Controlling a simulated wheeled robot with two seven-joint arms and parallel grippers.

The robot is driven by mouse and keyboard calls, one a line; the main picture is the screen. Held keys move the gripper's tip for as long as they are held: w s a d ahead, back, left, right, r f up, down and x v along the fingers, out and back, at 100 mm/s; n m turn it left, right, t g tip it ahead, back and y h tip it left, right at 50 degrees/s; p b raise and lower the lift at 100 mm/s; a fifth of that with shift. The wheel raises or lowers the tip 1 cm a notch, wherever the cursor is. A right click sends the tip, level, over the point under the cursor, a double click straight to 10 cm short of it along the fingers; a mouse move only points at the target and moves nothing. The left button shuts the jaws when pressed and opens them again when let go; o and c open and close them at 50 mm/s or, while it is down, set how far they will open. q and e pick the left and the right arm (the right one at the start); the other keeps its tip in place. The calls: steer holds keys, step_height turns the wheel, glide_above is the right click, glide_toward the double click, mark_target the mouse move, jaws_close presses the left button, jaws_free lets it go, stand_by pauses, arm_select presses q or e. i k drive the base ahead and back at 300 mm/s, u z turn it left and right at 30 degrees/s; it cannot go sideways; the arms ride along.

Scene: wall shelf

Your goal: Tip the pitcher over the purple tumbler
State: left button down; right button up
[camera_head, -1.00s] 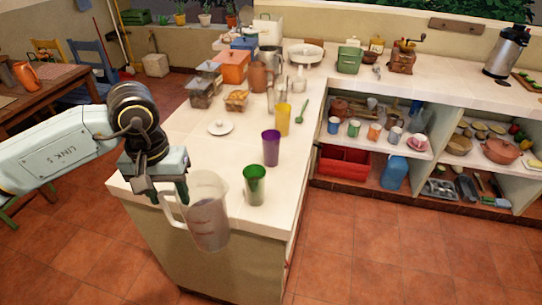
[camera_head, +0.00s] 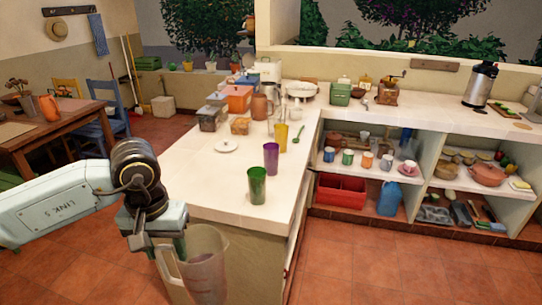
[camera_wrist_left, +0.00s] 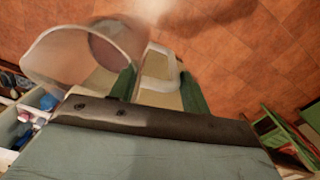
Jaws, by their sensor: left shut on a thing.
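The clear pitcher (camera_head: 207,268) is upright or nearly so, off the near end of the counter, with a brownish content low inside. My left gripper (camera_head: 167,245) is shut on its handle, at the pitcher's left side. In the left wrist view the pitcher (camera_wrist_left: 75,50) shows its open rim, and the fingers of my left gripper (camera_wrist_left: 160,88) stand on either side of the pale handle. The purple tumbler (camera_head: 271,158) stands upright on the counter, behind the green tumbler (camera_head: 257,185) and in front of the yellow tumbler (camera_head: 281,137). The pitcher is apart from all of them. My right gripper is not in view.
A white lid (camera_head: 227,145) lies on the counter left of the purple tumbler. Canisters and jugs crowd the counter's far end. The near left counter top (camera_head: 205,185) is clear.

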mark_target(271, 160)
steer(key=k, duration=0.1)
steer(key=z, duration=1.15)
steer(key=i, duration=0.7)
steer(key=u, duration=0.9)
